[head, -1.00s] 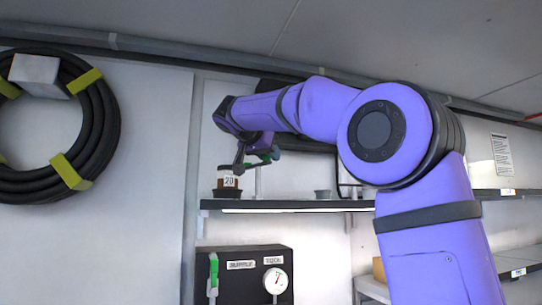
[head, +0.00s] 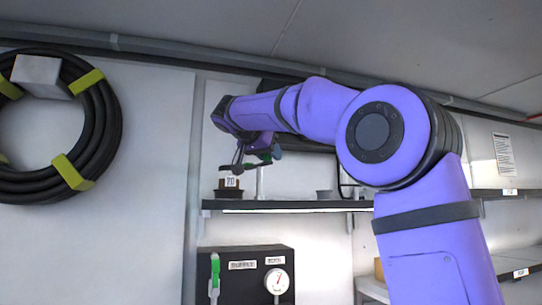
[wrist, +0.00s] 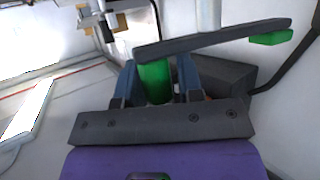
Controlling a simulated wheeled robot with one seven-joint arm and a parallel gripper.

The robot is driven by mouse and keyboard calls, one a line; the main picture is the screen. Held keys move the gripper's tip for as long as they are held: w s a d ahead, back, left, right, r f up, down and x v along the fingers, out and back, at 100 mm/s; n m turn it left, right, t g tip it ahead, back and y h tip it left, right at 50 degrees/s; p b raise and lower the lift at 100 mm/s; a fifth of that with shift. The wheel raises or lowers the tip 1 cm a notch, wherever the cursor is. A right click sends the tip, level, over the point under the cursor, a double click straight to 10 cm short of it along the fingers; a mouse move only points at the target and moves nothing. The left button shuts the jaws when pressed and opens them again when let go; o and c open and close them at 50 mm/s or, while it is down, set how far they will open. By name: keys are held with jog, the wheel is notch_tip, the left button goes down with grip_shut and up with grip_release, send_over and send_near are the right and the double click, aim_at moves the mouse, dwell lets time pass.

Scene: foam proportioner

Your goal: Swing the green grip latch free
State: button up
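A shelf (head: 300,205) lies between my gripper and the box. A dial gauge (head: 277,281) sits right of the latch. A coiled hose (head: 106,130) hangs left.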

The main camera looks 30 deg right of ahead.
jog(key=v, duration=1)
jog(key=shift+a, duration=0.2)
